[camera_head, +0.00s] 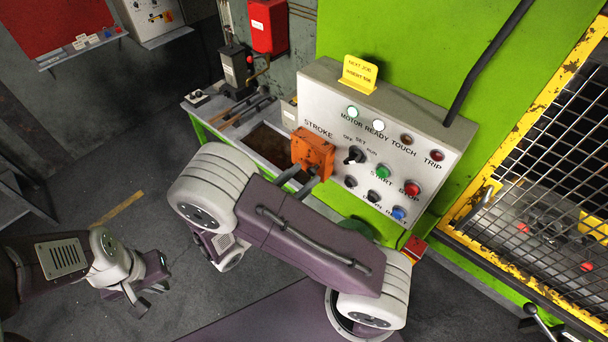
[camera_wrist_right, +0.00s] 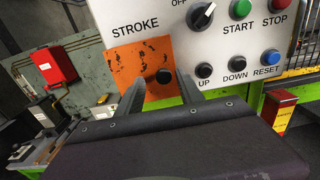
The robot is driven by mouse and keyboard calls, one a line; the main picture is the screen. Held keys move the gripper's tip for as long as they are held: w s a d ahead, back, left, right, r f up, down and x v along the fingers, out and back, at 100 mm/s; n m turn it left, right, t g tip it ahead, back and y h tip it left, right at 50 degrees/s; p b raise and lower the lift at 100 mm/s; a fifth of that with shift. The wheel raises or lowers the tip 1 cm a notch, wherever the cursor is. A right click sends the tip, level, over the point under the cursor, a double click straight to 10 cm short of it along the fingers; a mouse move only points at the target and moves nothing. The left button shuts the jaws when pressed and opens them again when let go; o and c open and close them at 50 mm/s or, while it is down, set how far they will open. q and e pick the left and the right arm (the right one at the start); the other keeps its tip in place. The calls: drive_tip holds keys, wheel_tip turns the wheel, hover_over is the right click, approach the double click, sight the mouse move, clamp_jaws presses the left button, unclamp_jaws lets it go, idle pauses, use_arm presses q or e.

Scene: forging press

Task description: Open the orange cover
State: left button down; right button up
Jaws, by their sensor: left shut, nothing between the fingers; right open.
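The orange cover (camera_head: 313,152) is a scuffed, box-like piece below the STROKE label, on the lower left of the grey control panel (camera_head: 410,140). My left gripper (camera_head: 146,293) is shut and empty, low at left, far from the panel.
The selector switch (camera_head: 355,155) and START button (camera_head: 382,172) sit right of the cover. A yellow sign (camera_head: 359,74) stands atop the panel. A yellow-framed mesh guard (camera_head: 540,170) is at right. A tool bench (camera_head: 212,122) lies behind and left. Open floor is at left.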

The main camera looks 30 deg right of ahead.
drive_tip(key=shift+s+d, duration=0.1)
drive_tip(key=shift+d, duration=0.35)
drive_tip(key=shift+s+r, duration=0.2)
drive_tip(key=shift+s, duration=0.05)
drive_tip(key=shift+w, duration=0.15)
drive_tip(key=c, duration=0.4)
clamp_jaws()
idle(0.4)
